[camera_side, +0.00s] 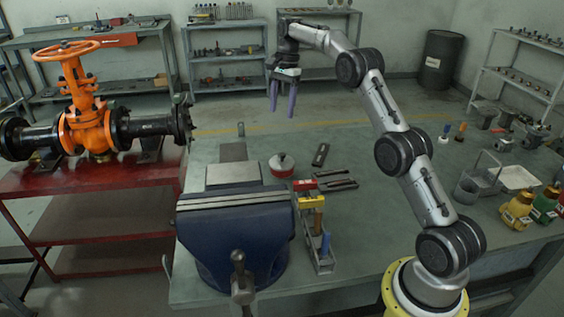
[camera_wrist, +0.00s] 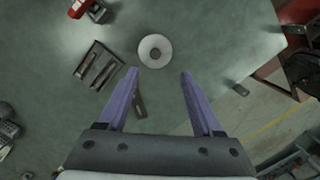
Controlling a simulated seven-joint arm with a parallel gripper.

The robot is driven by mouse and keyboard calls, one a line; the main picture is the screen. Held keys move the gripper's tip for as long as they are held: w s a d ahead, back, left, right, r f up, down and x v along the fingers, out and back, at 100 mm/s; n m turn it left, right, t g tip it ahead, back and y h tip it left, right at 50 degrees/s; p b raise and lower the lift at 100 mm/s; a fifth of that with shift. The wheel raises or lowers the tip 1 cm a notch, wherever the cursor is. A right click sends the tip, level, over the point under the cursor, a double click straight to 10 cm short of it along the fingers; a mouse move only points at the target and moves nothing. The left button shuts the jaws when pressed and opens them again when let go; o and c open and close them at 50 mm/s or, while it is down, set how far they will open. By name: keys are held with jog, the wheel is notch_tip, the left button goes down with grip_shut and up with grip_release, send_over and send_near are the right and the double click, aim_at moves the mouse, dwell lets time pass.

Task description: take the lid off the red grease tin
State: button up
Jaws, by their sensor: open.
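The red grease tin (camera_side: 281,170) stands upright on the green workbench, just behind the blue vise. Its pale grey round lid (camera_side: 282,160) sits on top with a small dark knob in the middle. In the wrist view the lid (camera_wrist: 146,56) shows from above as a pale disc, a little beyond my fingertips and between their lines; the tin's red side is hardly visible there. My gripper (camera_side: 283,112) is open and empty, pointing down, well above the bench and clear of the tin. Its two purple fingers (camera_wrist: 160,73) are spread apart in the wrist view.
The blue vise (camera_side: 235,235) stands in front of the tin. A tool rack (camera_side: 320,258) is beside the vise. An orange gate valve (camera_side: 85,125) stands at left. Bench behind the tin is clear.

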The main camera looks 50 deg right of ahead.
notch_tip(320, 180, down, 2)
jog(key=d, duration=0.1)
send_over(282, 154)
jog(key=f, duration=0.7)
jog(key=shift+d+f, duration=0.3)
jog(key=shift+f, duration=0.1)
jog(key=shift+a+f, duration=0.15)
jog(key=shift+f, duration=2.65)
grip_shut()
